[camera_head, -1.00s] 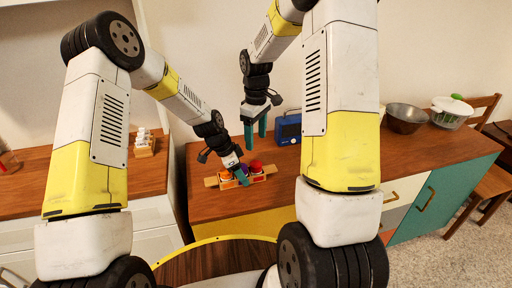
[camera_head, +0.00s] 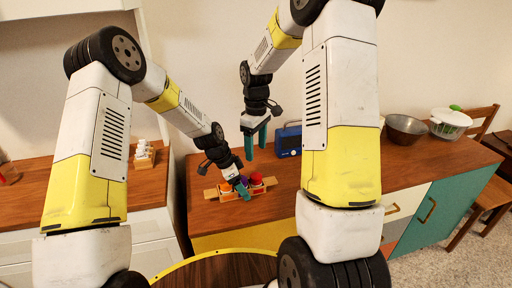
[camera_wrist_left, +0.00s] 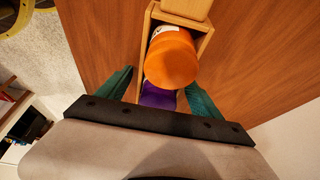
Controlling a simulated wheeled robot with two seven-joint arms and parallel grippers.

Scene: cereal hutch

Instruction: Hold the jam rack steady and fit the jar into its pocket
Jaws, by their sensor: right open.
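The wooden jam rack (camera_head: 270,183) lies on the brown counter. It holds a red jar (camera_head: 256,179) and a purple jar (camera_head: 244,181). In the left wrist view an orange jar (camera_wrist_left: 171,58) sits between the rack walls, with the purple jar (camera_wrist_left: 158,96) partly hidden behind it. My left gripper (camera_wrist_left: 160,78) is at the rack, its teal fingers apart on either side of it. A small gap shows beside the left-hand finger; contact at the other is unclear. My right gripper (camera_head: 257,140) is open and empty, pointing down above the counter behind the rack.
A blue box-like appliance (camera_head: 289,140) stands behind the rack, close to my right gripper. A metal bowl (camera_head: 406,128) and a white colander (camera_head: 450,122) stand at the right. A small holder with white-topped bottles (camera_head: 144,155) is on the left counter.

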